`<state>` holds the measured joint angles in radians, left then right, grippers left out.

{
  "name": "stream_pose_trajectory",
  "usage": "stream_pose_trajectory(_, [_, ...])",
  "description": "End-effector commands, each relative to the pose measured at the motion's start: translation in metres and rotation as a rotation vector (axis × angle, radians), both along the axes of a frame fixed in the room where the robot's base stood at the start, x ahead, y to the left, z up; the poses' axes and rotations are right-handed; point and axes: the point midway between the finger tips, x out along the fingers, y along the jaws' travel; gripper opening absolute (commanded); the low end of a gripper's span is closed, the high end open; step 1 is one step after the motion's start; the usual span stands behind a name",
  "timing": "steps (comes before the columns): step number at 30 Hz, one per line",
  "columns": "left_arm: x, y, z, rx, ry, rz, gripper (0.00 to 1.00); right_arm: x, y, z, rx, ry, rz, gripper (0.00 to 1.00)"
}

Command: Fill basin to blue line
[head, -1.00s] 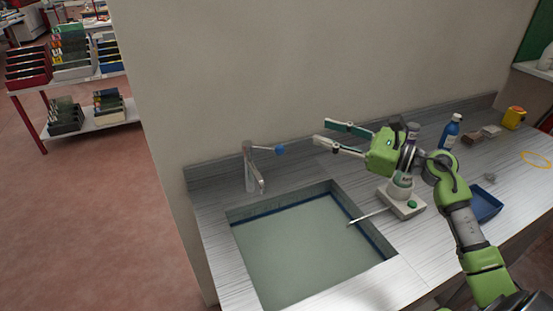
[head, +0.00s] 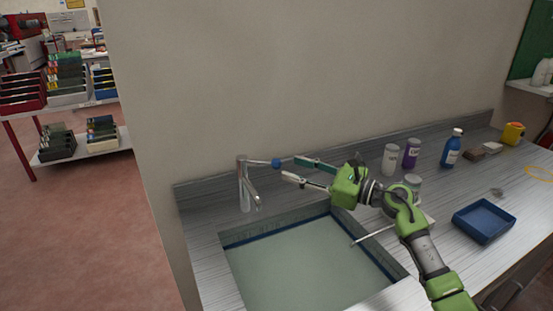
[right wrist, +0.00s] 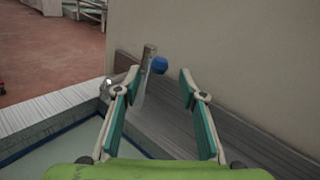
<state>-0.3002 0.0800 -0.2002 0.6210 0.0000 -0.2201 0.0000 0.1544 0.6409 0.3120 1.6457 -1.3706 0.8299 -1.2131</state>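The basin (head: 232,241) is sunk in the counter and holds pale greenish water (head: 300,265). A dark blue line (head: 275,229) runs along its inner wall, close above the water surface. The faucet (head: 244,188) stands at its back left; no stream shows under the spout. Its lever ends in a blue knob (head: 276,163). My right gripper (head: 290,168) is open and empty, fingertips just right of the knob. In the right wrist view the blue knob (right wrist: 159,65) appears between the open fingertips (right wrist: 158,76), apparently untouched. My left gripper is out of view.
Right of the basin are a white bottle (head: 390,158), a purple-labelled bottle (head: 411,154), a blue bottle (head: 452,149) and a blue tray (head: 484,222). A thin rod (head: 372,235) juts over the basin's right edge. The wall stands close behind the faucet.

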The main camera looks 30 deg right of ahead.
Motion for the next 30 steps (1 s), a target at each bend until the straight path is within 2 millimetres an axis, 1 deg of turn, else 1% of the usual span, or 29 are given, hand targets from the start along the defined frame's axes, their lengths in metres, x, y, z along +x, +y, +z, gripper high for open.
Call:
stream_pose_trajectory(1, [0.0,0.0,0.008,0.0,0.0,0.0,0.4,0.01,0.006,0.005,0.003,-0.001,0.002,0.38])
stream_pose_trajectory(3, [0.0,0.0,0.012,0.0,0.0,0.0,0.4,0.022,0.013,0.005,0.005,-0.001,0.001,0.38])
stream_pose_trajectory(9, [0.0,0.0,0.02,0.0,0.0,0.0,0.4,0.048,0.028,0.003,0.004,0.0,-0.001,0.38])
stream_pose_trajectory(15, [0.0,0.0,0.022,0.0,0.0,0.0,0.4,0.057,0.034,0.0,0.0,0.001,0.0,0.38])
stream_pose_trajectory(23, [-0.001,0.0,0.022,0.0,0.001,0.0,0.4,0.058,0.034,-0.001,-0.001,0.002,0.0,0.38])
stream_pose_trajectory(24, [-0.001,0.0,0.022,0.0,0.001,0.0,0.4,0.058,0.034,-0.001,-0.001,0.002,0.0,0.27])
stream_pose_trajectory(26, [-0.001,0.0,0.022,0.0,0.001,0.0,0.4,0.058,0.034,-0.001,0.0,0.001,0.0,0.12])
stream_pose_trajectory(27, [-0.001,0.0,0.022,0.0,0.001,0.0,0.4,0.058,0.034,-0.001,0.0,0.001,0.0,0.01])
stream_pose_trajectory(30, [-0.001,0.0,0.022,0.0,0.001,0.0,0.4,0.058,0.034,-0.001,0.0,0.001,0.0,0.0])
